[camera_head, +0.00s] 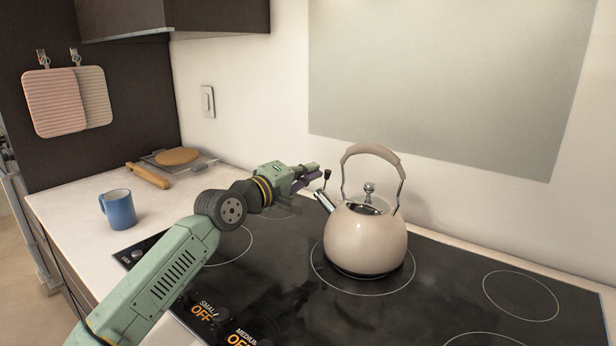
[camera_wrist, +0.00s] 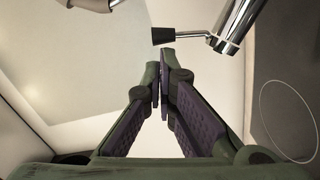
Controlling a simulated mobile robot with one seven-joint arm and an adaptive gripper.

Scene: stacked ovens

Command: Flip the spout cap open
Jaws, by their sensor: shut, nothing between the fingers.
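A cream kettle (camera_head: 365,238) stands upright on the black cooktop, its metal spout (camera_head: 326,201) pointing up and left. The spout cap's black-tipped lever (camera_head: 327,174) rises at the spout's mouth. In the wrist view, the black tip (camera_wrist: 163,35) lies just beyond my fingertips, and a thin metal rod joins it to the spout end (camera_wrist: 228,35). My gripper (camera_head: 315,170) is shut and empty, its fingertips (camera_wrist: 160,78) together and close to the lever tip, with a small gap in the wrist view. I cannot tell how far the cap is raised.
The kettle's arched handle (camera_head: 372,150) stands above its lid. A blue mug (camera_head: 118,209) and a board with a wooden-handled tool (camera_head: 150,176) are on the counter to the left. The wall is behind the kettle. The cooktop's right side is clear.

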